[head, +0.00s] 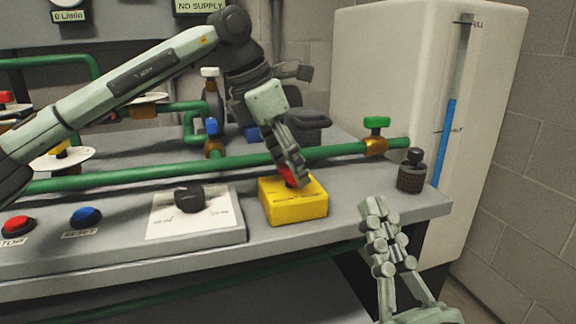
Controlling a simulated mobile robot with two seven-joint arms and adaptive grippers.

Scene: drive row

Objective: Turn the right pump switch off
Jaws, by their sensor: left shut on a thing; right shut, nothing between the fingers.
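A black rotary knob (189,198) sits on a white labelled plate (215,222) on the grey bench; the label text is too small to read. To its right is a yellow box (297,209) with a red button (287,174) on top. My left gripper (297,176) reaches down from above to the box. It is shut on the red button, whose top is mostly hidden by the fingers. My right gripper (372,207) is shut and empty in front of the bench's right end, apart from the box.
Red (17,225) and blue (86,217) push buttons lie left of the plate. A green pipe (130,176) runs behind, with a green-handled valve (376,125). A white tank (400,70) stands behind.

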